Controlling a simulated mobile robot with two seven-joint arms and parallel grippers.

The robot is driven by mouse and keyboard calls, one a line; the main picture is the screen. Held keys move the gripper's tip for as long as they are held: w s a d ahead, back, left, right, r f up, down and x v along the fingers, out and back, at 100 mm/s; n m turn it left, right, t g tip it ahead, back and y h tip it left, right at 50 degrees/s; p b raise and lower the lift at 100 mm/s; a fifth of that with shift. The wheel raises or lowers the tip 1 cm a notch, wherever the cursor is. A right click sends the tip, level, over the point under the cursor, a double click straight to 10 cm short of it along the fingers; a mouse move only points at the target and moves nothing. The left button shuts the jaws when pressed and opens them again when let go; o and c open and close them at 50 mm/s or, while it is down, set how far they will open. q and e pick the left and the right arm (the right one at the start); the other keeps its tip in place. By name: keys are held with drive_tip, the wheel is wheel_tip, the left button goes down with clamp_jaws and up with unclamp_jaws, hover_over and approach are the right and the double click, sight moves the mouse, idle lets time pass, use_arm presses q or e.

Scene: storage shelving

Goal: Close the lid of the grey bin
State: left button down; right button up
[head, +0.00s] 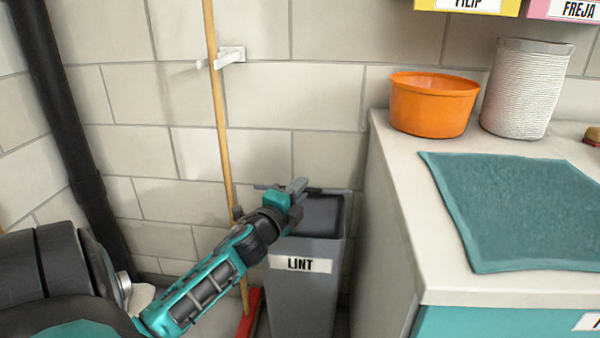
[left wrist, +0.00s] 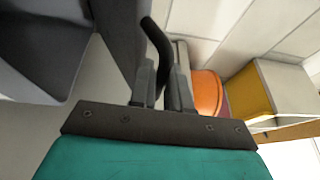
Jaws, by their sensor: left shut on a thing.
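The grey bin (head: 302,292) with a LINT label stands on the floor between the wall and the counter. Its dark opening (head: 320,214) shows from above. The lid (head: 338,191) is raised at the back of the bin and shows as a thin dark edge. My left gripper (head: 298,187) is over the bin's top at the back and is shut on the lid's dark edge. In the left wrist view a black curved strip (left wrist: 157,45) lies between the fingers (left wrist: 163,84). The gripper hides part of the lid. My right gripper is not in view.
A wooden broom handle (head: 219,110) with a red broom head (head: 248,315) stands left of the bin. A white counter (head: 395,190) is close on the right, with an orange bowl (head: 432,105), a woven basket (head: 527,88) and a teal towel (head: 515,210).

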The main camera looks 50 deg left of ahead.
use_arm(q)
drive_tip(key=shift+s+d+f+m+t+b, duration=0.35)
drive_tip(key=shift+f+t, duration=0.5)
drive_tip(key=shift+f, duration=1.25)
drive_tip(key=shift+s+d+f+m+t+b, duration=0.1)
drive_tip(key=shift+s+d+f+m+t, duration=0.65)
drive_tip(key=shift+f, duration=1.4)
drive_tip(key=shift+s+d+f+m+t+b, duration=0.15)
drive_tip(key=shift+s+f+m+t+b, duration=0.2)
drive_tip(key=shift+f+t, duration=1.2)
drive_tip(key=shift+f+g, duration=0.35)
drive_tip(key=shift+f, duration=0.55)
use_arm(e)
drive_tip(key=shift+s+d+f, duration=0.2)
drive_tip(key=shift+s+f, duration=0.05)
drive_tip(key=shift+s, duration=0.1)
use_arm(q)
drive_tip(key=shift+f+m, duration=0.1)
drive_tip(key=shift+m, duration=0.15)
drive_tip(key=c, duration=1.2)
unclamp_jaws()
drive_tip(key=shift+o, duration=0.2)
drive_tip(key=v, duration=1.3)
